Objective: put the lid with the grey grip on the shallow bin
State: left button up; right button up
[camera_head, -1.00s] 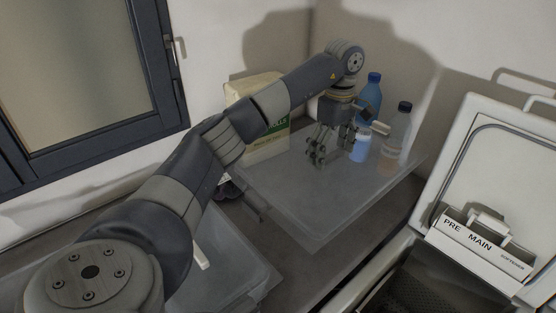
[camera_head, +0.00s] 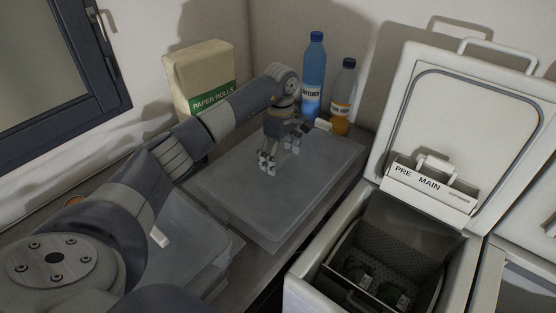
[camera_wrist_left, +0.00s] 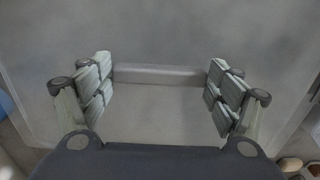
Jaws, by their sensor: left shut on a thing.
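My left gripper (camera_head: 280,160) is shut on the grey grip (camera_wrist_left: 160,75) of a large translucent grey lid (camera_head: 235,185). In the left wrist view its two fingers (camera_wrist_left: 160,90) press on the two ends of the grip bar. The lid looks roughly level over the counter, in front of the bottles. I cannot tell whether it touches anything beneath, and no bin clearly shows under it. Another translucent lid or covered bin (camera_head: 190,265) with a white grip (camera_head: 160,237) lies at lower left, partly behind my left arm. My right gripper is out of view.
A paper rolls bag (camera_head: 200,75), a blue softener bottle (camera_head: 314,75) and a bottle with orange liquid (camera_head: 342,100) stand by the wall. An open top-loading washer (camera_head: 385,255) with its raised lid (camera_head: 465,110) is at right. Dark counter (camera_head: 245,270) shows between.

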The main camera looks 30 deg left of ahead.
aim_at(280, 167)
pick_arm(q)
notch_tip(280, 167, down, 2)
jog(key=shift+f+p, duration=0.2)
jog(key=shift+p, duration=0.2)
jog(key=shift+f+b, duration=0.3)
jog(key=shift+f, duration=0.2)
jog(key=shift+s+f+b, duration=0.25)
jog(key=shift+f+b, duration=0.1)
jog(key=shift+d, duration=0.1)
jog(key=shift+c, duration=1.3)
jog(key=o, duration=1.4)
jog(key=shift+s+f, duration=0.1)
jog(key=shift+o, duration=0.7)
jog(key=shift+w+f, duration=0.1)
jog(key=shift+w, duration=0.2)
jog(key=shift+r, duration=0.2)
